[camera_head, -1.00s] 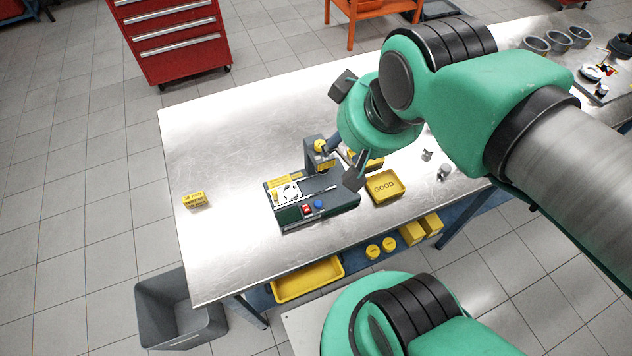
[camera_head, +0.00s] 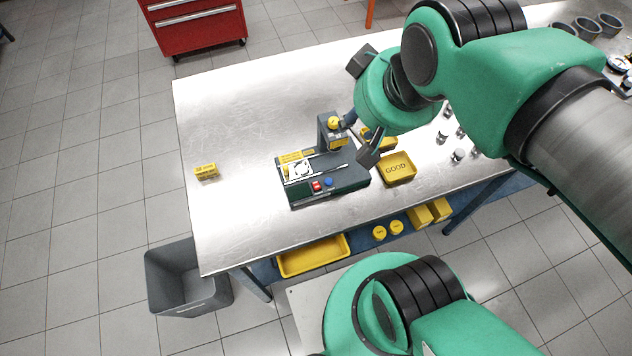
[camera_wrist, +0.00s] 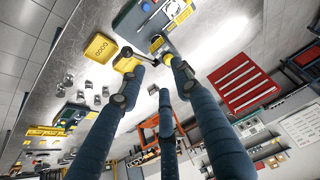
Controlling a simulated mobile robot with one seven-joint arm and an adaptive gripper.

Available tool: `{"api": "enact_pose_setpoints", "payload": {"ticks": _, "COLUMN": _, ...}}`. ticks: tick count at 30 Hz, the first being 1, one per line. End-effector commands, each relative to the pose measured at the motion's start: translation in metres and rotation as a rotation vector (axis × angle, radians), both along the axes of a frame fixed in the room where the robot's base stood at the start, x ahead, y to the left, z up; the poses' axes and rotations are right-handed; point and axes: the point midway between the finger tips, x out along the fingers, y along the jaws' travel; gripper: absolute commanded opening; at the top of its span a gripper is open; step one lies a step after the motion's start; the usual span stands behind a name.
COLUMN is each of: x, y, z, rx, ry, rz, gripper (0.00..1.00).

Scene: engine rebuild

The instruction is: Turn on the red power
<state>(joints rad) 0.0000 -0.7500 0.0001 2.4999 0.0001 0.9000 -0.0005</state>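The red power switch (camera_head: 316,186) sits on the front of a dark green bench machine (camera_head: 345,181), beside a round blue button (camera_head: 329,182).
A yellow GOOD tray (camera_head: 397,170) is right of the machine. A small yellow block (camera_head: 206,171) lies at the table's left. Metal parts (camera_head: 457,154) stand to the right. A grey bin (camera_head: 185,280) stands below.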

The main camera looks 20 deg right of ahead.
Motion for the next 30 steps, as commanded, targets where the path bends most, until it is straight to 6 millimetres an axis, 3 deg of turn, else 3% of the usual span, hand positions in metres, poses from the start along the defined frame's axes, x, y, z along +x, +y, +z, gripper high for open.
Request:
{"api": "enact_pose_setpoints", "payload": {"ticks": 1, "x": 0.000, "y": 0.000, "z": 0.000, "rx": -0.001, "ry": 0.001, "rz": 0.002, "gripper": 0.18}}
{"api": "enact_pose_setpoints", "payload": {"ticks": 4, "x": 0.001, "y": 0.000, "z": 0.000, "rx": -0.005, "ry": 0.006, "rz": 0.013, "gripper": 0.00}}
{"api": "enact_pose_setpoints", "payload": {"ticks": 14, "x": 0.010, "y": 0.004, "z": -0.006, "rx": -0.058, "ry": 0.073, "rz": 0.178, "gripper": 0.00}}
{"api": "enact_pose_setpoints", "payload": {"ticks": 30, "x": 0.035, "y": 0.017, "z": -0.036, "rx": -0.150, "ry": 0.226, "rz": 0.740, "gripper": 0.00}}
